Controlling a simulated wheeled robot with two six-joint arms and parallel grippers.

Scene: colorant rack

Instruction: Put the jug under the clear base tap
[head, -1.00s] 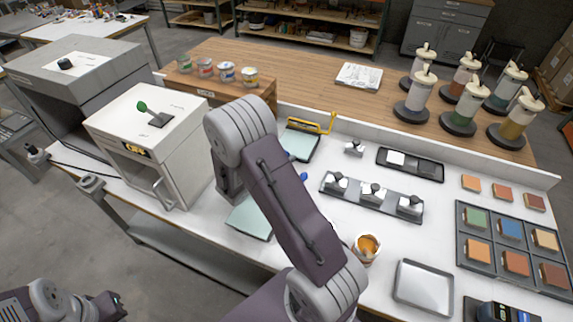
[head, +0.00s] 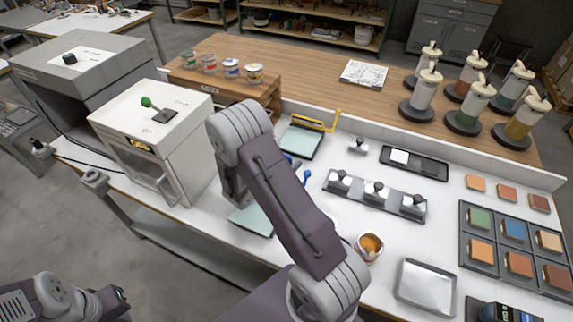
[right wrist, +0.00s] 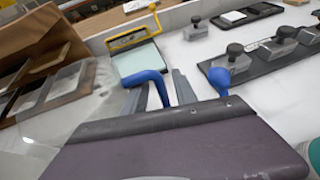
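A blue bent handle (right wrist: 158,84) shows between the fingers of my right gripper (right wrist: 158,94) in the right wrist view. A faint see-through body lies to its left, perhaps the jug (right wrist: 72,88). The fingers stand apart with a gap beside the handle, so the gripper looks open around it. In the head view my right forearm hides most of this gripper and the jug. I cannot make out the clear base tap. My left gripper (head: 118,299) is at the lower left, away from the table.
A white cabinet with a green knob (head: 182,150) stands left of my right arm. A yellow-handled pale green board (head: 301,141) lies behind. A row of black-knobbed blocks (head: 374,194), an orange-filled cup (head: 369,247) and a metal tray (head: 425,287) are on the right. Pump bottles (head: 424,88) stand at the back.

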